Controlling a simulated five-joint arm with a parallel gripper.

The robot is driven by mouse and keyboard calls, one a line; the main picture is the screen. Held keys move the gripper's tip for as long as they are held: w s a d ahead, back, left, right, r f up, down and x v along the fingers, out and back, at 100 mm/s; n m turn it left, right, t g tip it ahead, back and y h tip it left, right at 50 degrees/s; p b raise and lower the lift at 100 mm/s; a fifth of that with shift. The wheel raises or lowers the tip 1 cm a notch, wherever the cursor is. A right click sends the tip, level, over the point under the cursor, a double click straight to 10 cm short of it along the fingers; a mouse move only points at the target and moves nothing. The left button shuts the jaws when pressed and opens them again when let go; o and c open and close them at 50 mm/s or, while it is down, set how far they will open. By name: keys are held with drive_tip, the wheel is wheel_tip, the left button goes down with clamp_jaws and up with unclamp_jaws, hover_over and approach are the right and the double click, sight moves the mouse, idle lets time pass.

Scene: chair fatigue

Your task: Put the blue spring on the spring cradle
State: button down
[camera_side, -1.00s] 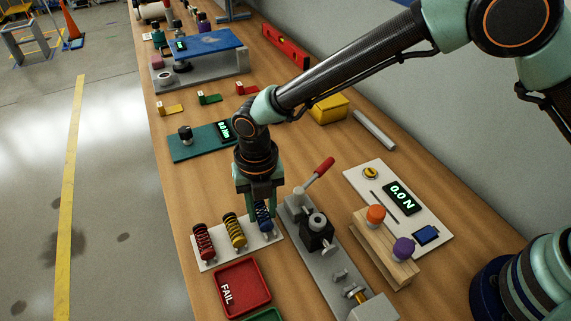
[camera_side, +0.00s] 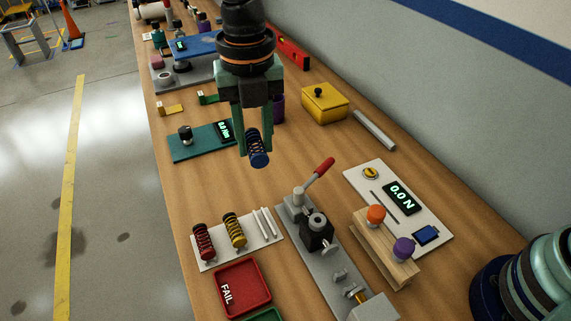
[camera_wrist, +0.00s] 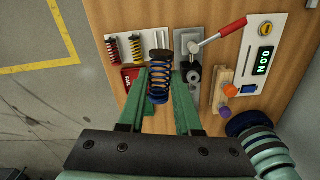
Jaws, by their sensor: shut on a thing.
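My gripper (camera_side: 254,151) is shut on the blue spring (camera_side: 258,153) and holds it in the air above the bench, slightly tilted. In the wrist view the blue spring (camera_wrist: 160,66) sits between the green fingers. A white rack (camera_side: 208,263) on the bench below holds a red spring (camera_side: 203,241), a yellow spring (camera_side: 234,230) and a bare pair of white rails (camera_side: 265,223). A grey fixture (camera_side: 312,262) with a red-handled lever (camera_side: 320,170) stands right of the rack. I cannot tell which of these is called the spring cradle.
A red FAIL tray (camera_side: 242,288) lies in front of the rack. A wooden block (camera_side: 383,250) with orange and purple knobs and a force readout panel (camera_side: 398,203) are at the right. A yellow box (camera_side: 324,103) and a teal gauge plate (camera_side: 195,147) are farther back.

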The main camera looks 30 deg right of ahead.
drive_tip(key=shift+s+r, duration=0.1)
drive_tip(key=shift+r, duration=0.8)
drive_tip(key=s+d+r+n, duration=0.1)
drive_tip(key=s+d, duration=0.3)
drive_tip(key=s, duration=0.5)
drive_tip(key=s+d+n, duration=0.1)
drive_tip(key=s+d, duration=0.2)
drive_tip(key=s, duration=0.5)
drive_tip(key=f, duration=1.9)
drive_tip(key=shift+d, duration=0.2)
drive_tip(key=shift+f, duration=0.1)
drive_tip(key=shift+f, duration=0.1)
drive_tip(key=c, duration=0.6)
unclamp_jaws()
